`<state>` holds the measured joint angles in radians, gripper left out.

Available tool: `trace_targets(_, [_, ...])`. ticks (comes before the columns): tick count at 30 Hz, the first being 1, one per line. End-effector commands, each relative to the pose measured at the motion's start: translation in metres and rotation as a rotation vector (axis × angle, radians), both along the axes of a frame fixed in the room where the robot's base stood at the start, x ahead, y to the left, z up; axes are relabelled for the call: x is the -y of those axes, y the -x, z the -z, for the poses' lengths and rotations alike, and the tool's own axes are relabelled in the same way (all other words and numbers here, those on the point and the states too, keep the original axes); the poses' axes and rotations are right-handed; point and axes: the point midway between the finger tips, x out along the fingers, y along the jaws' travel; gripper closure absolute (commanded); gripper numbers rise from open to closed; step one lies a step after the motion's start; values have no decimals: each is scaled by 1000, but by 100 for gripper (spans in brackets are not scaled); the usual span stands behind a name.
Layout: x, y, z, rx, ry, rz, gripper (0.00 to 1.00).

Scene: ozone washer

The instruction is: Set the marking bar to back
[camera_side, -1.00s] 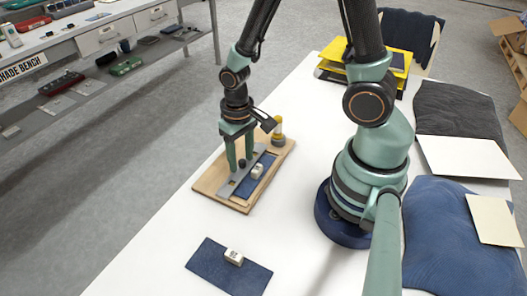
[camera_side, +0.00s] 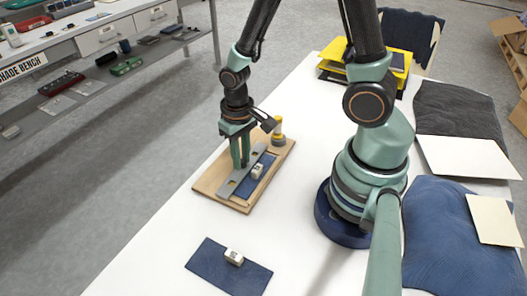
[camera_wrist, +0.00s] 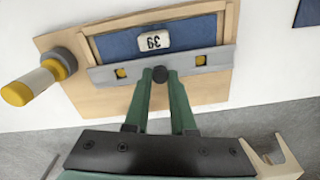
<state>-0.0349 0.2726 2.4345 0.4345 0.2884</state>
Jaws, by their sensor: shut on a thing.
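The marking bar (camera_side: 230,187) is a grey metal strip lying across the wooden board, along one edge of the blue cloth piece. In the side view the fingers hide the knob. The wooden board (camera_side: 208,185) lies flat on the white table, with the blue cloth (camera_wrist: 195,32) in its frame.
A yellow-and-cream handled tool (camera_side: 278,131) stands at the board's far corner. A second blue cloth (camera_side: 215,265) with a white block lies nearer the camera. The table (camera_side: 150,235) is clear around the board.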

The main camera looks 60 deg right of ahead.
Motion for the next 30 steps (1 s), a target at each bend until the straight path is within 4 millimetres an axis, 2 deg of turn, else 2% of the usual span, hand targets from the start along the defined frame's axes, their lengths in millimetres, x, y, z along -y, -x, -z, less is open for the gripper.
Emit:
trace_targets(20, [0, -2, 0, 1, 0, 0, 100])
trace_targets(23, [0, -10, 0, 0, 0, 0, 100])
trace_targets(30, [0, -45, 0, 2, 1, 1, 100])
